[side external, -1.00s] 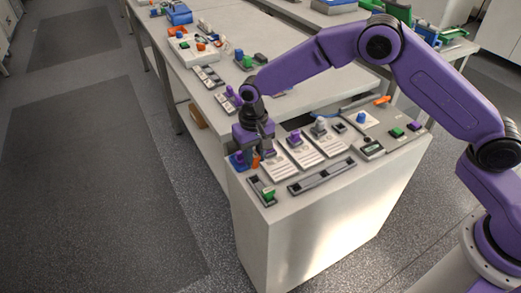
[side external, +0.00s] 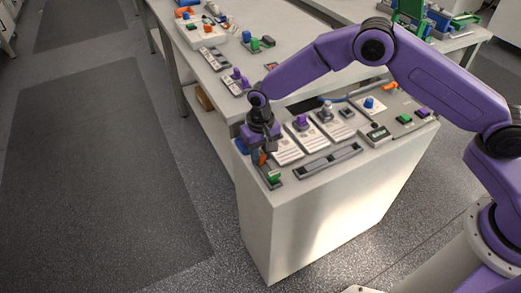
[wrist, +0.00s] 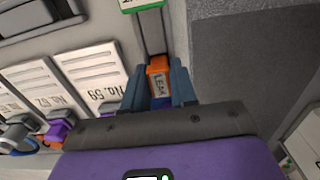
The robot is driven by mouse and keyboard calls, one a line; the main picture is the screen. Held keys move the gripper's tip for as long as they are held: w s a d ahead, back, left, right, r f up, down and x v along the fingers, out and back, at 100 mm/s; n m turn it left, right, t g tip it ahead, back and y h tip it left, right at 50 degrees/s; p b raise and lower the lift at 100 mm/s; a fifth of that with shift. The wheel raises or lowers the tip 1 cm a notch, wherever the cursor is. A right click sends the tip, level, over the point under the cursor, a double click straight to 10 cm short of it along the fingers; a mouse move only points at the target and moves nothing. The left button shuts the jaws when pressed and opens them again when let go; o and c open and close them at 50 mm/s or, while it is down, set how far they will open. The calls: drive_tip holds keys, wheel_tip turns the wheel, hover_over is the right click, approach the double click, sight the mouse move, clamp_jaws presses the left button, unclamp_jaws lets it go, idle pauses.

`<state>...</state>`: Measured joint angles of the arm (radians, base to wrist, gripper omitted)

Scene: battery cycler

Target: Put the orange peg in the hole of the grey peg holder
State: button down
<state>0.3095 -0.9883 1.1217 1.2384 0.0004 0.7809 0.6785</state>
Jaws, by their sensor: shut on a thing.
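My gripper (side external: 263,154) is shut on the orange peg (wrist: 158,66), which carries a label reading "LEAK" in the wrist view. The dark blue fingers (wrist: 160,88) press on it from both sides. In the side view the orange peg (side external: 262,158) shows as a small patch under my gripper. The grey peg holder (wrist: 152,34) is a narrow strip with a green peg (side external: 273,177) at its front end. The orange peg is over or at the strip's rear part. Its lower end and the hole are hidden, so I cannot tell whether it is inside.
White numbered cards (wrist: 92,75) with purple and grey knobs lie beside the holder. A blue part (side external: 241,146) is close to my gripper's left side. A long grey strip (side external: 328,160) lies to the right. The bench edge is close by, with floor (wrist: 235,60) beyond.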

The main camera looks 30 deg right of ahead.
drive_tip(key=shift+f, duration=0.15)
idle(0.5)
drive_tip(key=c, duration=0.8)
unclamp_jaws()
wheel_tip(320, 180, up, 16)
drive_tip(key=s+d+r+n, duration=0.2)
drive_tip(key=s+r+n, duration=0.1)
drive_tip(key=s+r, duration=0.3)
drive_tip(key=s+d+n, duration=0.4)
drive_tip(key=s+d, duration=0.5)
drive_tip(key=s, duration=0.5)
drive_tip(key=s+d+n, duration=0.5)
drive_tip(key=s+d, duration=0.5)
drive_tip(key=s, duration=0.4)
drive_tip(key=shift+n, duration=0.3)
